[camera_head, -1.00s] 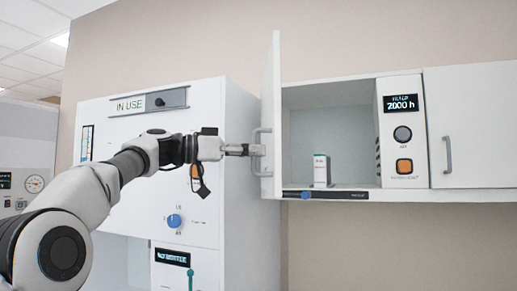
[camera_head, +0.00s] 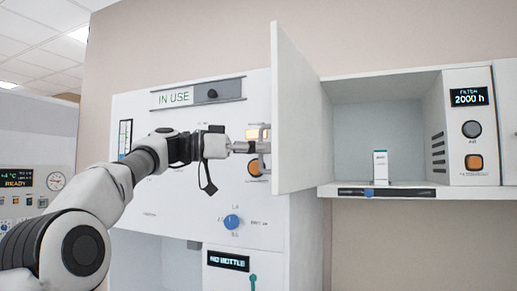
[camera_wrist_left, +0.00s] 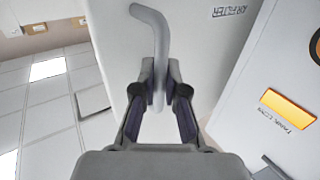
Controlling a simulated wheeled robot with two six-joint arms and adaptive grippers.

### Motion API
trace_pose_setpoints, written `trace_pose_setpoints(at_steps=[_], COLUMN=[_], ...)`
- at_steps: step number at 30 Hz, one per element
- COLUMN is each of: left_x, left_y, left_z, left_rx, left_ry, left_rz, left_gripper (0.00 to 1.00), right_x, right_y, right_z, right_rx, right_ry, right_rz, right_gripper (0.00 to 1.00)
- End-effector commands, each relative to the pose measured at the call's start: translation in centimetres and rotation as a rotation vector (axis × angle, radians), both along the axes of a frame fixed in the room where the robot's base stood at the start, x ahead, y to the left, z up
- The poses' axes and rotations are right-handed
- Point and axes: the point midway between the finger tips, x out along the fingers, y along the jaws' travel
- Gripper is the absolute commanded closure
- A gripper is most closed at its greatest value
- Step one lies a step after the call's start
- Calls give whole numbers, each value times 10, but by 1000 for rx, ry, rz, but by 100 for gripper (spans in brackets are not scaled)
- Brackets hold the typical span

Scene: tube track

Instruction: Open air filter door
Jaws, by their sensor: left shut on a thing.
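The air filter door (camera_head: 300,112) is a white panel that stands swung open at the left side of a wall cabinet (camera_head: 378,118). In the left wrist view the door (camera_wrist_left: 205,50) carries the label "AIR FILTER" and a grey bar handle (camera_wrist_left: 158,40). My left gripper (camera_wrist_left: 160,92) is shut on this handle, with one finger on each side of it. In the head view the left gripper (camera_head: 250,147) reaches the door's outer face from the left; the handle is mostly hidden there. My right gripper is not in view.
Inside the cabinet a small white box (camera_head: 380,167) with a green top stands upright, near a dark strip with a blue knob (camera_head: 385,192) on the front edge. A control panel (camera_head: 470,125) reads "2000 h". A white "IN USE" cabinet (camera_head: 190,150) stands behind my arm.

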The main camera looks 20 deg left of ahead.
Motion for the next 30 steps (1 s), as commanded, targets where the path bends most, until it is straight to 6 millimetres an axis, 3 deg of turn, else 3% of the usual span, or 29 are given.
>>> trace_pose_setpoints(at_steps=[11, 12, 14, 24, 30], left_x=[1, 1, 1, -2, -21], left_y=[0, -1, 0, 2, 31], left_z=[-1, -1, -1, 0, 1], left_rx=[3, 3, 2, 1, -2], left_ry=[2, 2, 2, -1, -3], left_rz=[-1, -1, 0, 0, 1], left_gripper=[100, 79, 63, 63, 63], right_x=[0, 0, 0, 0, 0], right_y=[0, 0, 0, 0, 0], right_z=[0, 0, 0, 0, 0], right_rx=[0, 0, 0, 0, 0], right_ry=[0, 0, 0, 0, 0], right_rz=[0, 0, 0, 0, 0], right_gripper=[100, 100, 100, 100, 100])
